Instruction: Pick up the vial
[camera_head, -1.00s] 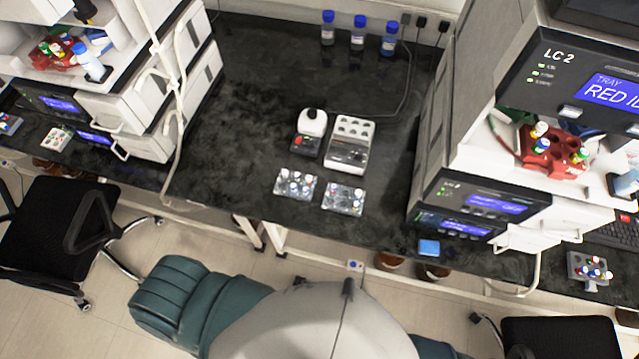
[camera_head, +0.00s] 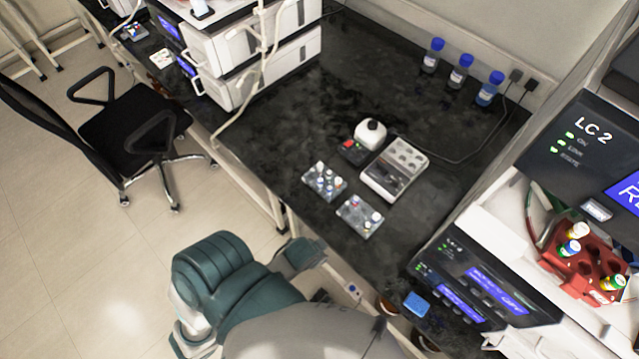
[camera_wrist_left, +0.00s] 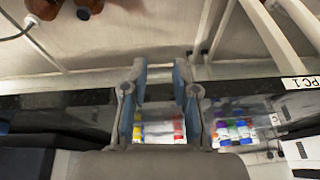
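Small capped vials stand in two clear racks on the dark bench: the left rack (camera_head: 311,171) and the right rack (camera_head: 350,222) in the head view. Which vial is meant cannot be told. In the left wrist view, my left gripper (camera_wrist_left: 161,68) is open, with nothing held between its fingers. Beyond and between the fingers shows a rack with red and yellow vials (camera_wrist_left: 160,130). A second group of vials with purple, green and blue caps (camera_wrist_left: 235,130) lies to the right. My left gripper is not clearly visible in the head view; my right gripper is not in view.
A white-topped device (camera_head: 370,133) and a grey block with wells (camera_head: 395,168) stand behind the racks. Blue-capped bottles (camera_head: 460,72) line the back. The LC 2 instrument (camera_head: 500,290) bounds the right side. A chair (camera_head: 130,125) stands left.

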